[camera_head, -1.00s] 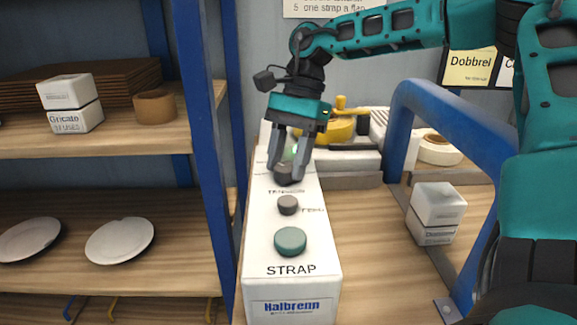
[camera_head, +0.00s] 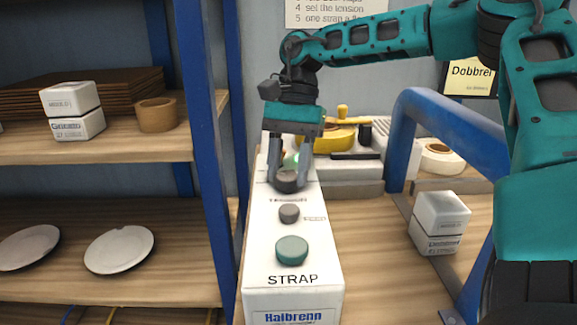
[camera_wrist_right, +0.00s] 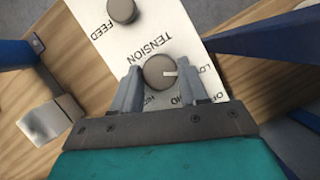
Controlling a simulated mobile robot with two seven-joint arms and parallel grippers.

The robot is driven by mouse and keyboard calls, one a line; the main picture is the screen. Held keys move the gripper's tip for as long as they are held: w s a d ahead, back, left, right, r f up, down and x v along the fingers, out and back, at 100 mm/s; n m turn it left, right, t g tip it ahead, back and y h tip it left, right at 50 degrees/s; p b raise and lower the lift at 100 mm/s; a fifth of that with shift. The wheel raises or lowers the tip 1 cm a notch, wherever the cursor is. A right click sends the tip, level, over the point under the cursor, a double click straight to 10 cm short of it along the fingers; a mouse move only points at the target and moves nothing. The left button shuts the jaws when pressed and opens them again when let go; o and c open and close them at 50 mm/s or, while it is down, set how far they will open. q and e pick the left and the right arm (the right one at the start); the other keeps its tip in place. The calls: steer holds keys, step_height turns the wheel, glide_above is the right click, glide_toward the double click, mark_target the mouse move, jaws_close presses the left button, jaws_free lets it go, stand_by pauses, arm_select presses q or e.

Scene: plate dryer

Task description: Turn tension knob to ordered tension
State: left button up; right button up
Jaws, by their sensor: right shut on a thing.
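The tension knob (camera_head: 287,182) is a dark round knob toward the far end of the white strapping machine (camera_head: 262,235). In the right wrist view the knob (camera_wrist_right: 160,72) has a white mark pointing right in the picture, toward partly hidden lettering; "TENSION" is printed beside it. My right gripper (camera_head: 289,180) comes down over the knob, with one finger on each side; in the right wrist view the fingers (camera_wrist_right: 160,85) are shut on it. Part of the dial lettering is hidden by the fingers. My left gripper is not in view.
A smaller grey feed knob (camera_head: 289,213) and a green strap button (camera_head: 292,250) sit nearer on the machine. A blue frame (camera_head: 455,120) arches at the right beside white boxes (camera_head: 439,222). A shelf with a blue post (camera_head: 210,150) stands at left.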

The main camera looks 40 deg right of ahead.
steer(key=o, duration=0.7)
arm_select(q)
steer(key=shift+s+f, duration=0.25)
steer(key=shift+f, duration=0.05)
arm_select(e)
steer(key=o, duration=0.3)
steer(key=shift+o, duration=0.2)
arm_select(q)
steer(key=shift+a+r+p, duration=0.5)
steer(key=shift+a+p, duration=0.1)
steer(key=shift+p, duration=0.55)
arm_select(e)
steer(key=v, duration=1.3)
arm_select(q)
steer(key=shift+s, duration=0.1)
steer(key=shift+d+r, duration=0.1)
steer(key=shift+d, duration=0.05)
